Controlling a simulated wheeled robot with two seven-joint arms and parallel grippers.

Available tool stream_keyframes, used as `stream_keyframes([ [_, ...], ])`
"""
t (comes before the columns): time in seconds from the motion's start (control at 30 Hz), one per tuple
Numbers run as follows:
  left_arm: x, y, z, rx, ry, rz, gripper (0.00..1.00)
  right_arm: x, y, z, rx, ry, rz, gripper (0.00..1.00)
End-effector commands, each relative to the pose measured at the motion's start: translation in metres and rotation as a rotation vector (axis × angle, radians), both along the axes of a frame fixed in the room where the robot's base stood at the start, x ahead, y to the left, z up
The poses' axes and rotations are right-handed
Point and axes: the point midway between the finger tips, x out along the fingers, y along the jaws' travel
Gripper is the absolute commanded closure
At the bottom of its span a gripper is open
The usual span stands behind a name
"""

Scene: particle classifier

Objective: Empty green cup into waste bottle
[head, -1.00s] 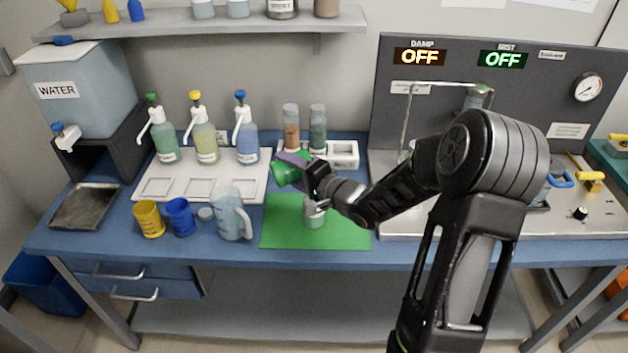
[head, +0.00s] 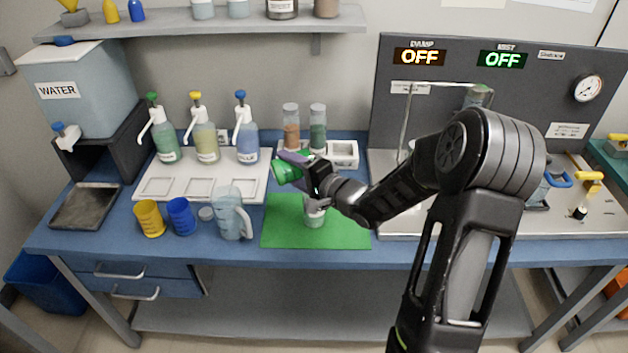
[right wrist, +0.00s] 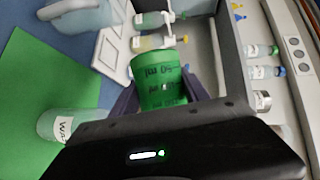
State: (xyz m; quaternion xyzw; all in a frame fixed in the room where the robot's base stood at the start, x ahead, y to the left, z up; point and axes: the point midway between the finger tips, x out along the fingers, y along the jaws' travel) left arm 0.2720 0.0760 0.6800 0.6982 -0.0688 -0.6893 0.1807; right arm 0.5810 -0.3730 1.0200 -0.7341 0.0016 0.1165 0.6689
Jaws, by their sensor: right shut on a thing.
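My right gripper (head: 305,167) is shut on the green cup (head: 286,173) and holds it above the green mat (head: 345,232). The cup is tipped well over on its side, toward the left. In the right wrist view the cup (right wrist: 162,80) sits between the two dark fingers (right wrist: 160,98), with dark volume marks on its wall. I cannot tell whether anything is in it. The waste bottle (head: 315,218) stands on the mat below the gripper, its upper part partly hidden by the hand. Its partly readable label shows on the bottle (right wrist: 62,126) in the right wrist view. My left gripper is not in view.
Left of the mat stand a clear jug (head: 230,215), a blue cup (head: 181,216) and a yellow cup (head: 149,219). Pump bottles (head: 206,143) stand on a white tray (head: 145,187) behind. A white rack (head: 343,152) with two vials is behind the cup.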

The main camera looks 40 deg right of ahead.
Motion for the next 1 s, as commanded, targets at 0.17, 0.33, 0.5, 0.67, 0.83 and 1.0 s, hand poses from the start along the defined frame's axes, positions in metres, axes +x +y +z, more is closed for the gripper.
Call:
stream_keyframes([
  [0.17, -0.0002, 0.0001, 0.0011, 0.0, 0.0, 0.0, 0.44, 0.0, -0.0003, 0.0011, 0.01, -0.003, 0.0, 0.94],
  [0.33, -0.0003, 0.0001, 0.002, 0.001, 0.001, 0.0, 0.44, -0.0001, -0.0005, 0.0016, 0.018, -0.005, 0.0, 0.94],
  [0.5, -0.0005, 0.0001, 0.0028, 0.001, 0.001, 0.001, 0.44, -0.0001, -0.0009, 0.002, 0.027, -0.007, -0.001, 0.94],
  [0.67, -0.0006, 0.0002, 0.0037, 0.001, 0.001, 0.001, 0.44, -0.0003, -0.0012, 0.0025, 0.036, -0.008, -0.001, 0.94],
  [0.83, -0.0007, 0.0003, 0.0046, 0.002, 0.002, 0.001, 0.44, -0.0003, -0.0015, 0.0032, 0.046, -0.01, 0.0, 0.94],
  [1.0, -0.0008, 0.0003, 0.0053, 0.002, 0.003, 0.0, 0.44, -0.0004, -0.0017, 0.0038, 0.056, -0.014, 0.0, 0.94],
])
